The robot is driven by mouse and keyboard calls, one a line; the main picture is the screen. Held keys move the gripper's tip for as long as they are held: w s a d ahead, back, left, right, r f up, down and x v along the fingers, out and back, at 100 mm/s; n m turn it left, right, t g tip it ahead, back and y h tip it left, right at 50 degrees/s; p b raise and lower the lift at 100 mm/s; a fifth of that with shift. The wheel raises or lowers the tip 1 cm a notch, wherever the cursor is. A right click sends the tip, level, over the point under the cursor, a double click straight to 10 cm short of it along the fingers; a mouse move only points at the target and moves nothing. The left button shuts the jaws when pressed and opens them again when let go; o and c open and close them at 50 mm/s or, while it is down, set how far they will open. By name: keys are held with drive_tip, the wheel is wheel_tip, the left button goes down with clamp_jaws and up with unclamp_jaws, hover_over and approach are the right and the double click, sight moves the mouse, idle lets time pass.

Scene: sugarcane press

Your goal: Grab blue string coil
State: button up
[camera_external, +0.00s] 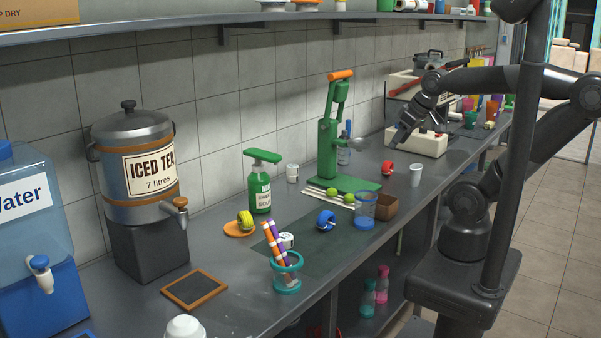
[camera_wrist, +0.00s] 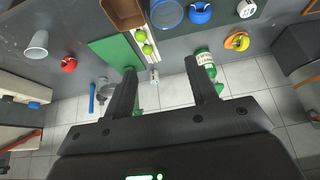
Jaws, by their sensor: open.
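The blue string coil (camera_external: 326,220) lies on the dark mat on the counter, in front of the green press and left of a blue-based clear cup. In the wrist view it shows at the top edge (camera_wrist: 200,13), beside the round blue cup. My gripper (camera_external: 400,138) is in the air above the counter's far part, well behind and to the right of the coil. In the wrist view its two fingers (camera_wrist: 160,70) are spread apart with nothing between them. The coil is outside the fingers, apart from them.
The green press (camera_external: 331,150) stands tall between coil and wall. A shelf (camera_external: 220,25) runs above.

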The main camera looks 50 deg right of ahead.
drive_tip(key=shift+o, duration=0.4)
idle(0.3)
drive_tip(key=n+g, duration=0.6)
drive_tip(key=n, duration=1.1)
hover_over(325, 213)
wheel_tip(325, 213, down, 17)
drive_tip(key=shift+s, duration=0.1)
wheel_tip(325, 213, down, 4)
drive_tip(key=shift+f, duration=0.25)
drive_tip(key=shift+d+f, duration=0.1)
drive_tip(key=shift+f, duration=3.15)
drive_tip(key=shift+c, duration=0.5)
drive_tip(key=c, duration=1)
